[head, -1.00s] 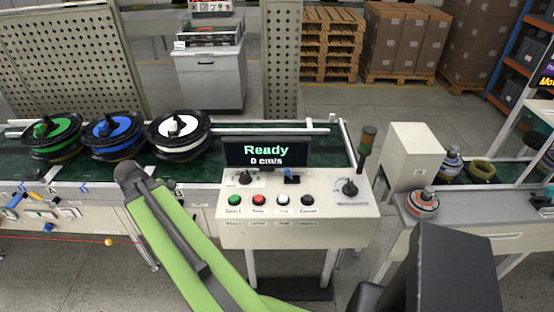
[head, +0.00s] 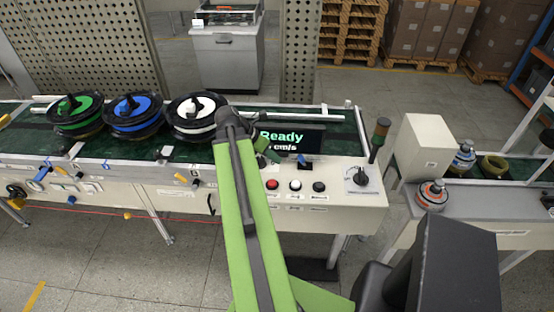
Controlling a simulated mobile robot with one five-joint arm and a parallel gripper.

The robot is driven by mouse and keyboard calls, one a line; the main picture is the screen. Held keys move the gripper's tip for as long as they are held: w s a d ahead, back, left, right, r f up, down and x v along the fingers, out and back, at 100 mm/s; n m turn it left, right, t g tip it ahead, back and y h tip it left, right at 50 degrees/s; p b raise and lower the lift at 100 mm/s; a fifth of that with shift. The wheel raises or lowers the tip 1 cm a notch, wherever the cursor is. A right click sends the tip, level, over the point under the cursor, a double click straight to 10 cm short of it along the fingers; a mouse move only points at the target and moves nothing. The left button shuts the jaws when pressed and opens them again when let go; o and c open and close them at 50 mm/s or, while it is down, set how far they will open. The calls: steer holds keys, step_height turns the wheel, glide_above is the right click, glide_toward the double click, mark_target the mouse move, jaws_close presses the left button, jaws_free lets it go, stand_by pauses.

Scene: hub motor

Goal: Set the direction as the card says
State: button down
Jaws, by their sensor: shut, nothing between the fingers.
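The control panel (head: 345,205) is a cream box at the front of the conveyor, with a dark screen (head: 312,140) reading "Ready". A blue-tipped switch (head: 304,161) on a dark base stands below the screen. A black rotary knob (head: 361,177) is on a pale plate at the panel's right. My green arm covers the panel's left part, including the left knob and the green button. My gripper (head: 269,156) shows only in small part behind the arm, low at the screen's left edge. It is shut and empty; I cannot tell whether it touches anything. I see no readable card.
Red (head: 272,184), white (head: 295,186) and black (head: 319,187) buttons line the panel's front. Green (head: 75,113), blue (head: 133,112) and white (head: 196,113) spools stand on the conveyor (head: 110,150) at left. A signal lamp (head: 379,138) rises at the panel's right.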

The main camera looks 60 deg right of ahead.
mark_target(303, 161)
steer(key=b+x, duration=0.4)
steer(key=x, duration=0.3)
steer(key=shift+w+a+f, duration=0.15)
steer(key=shift+w, duration=0.05)
steer(key=shift+s+d+r+p, duration=0.2)
steer(key=shift+s+d+r, duration=0.1)
steer(key=shift+d, duration=0.35)
steer(key=shift+s+d+r+p, duration=0.2)
steer(key=shift+s+d+r, duration=0.05)
steer(key=shift+d, duration=0.4)
steer(key=shift+s+d+r+p, duration=0.2)
steer(key=shift+s+d+r, duration=0.1)
steer(key=shift+d, duration=0.35)
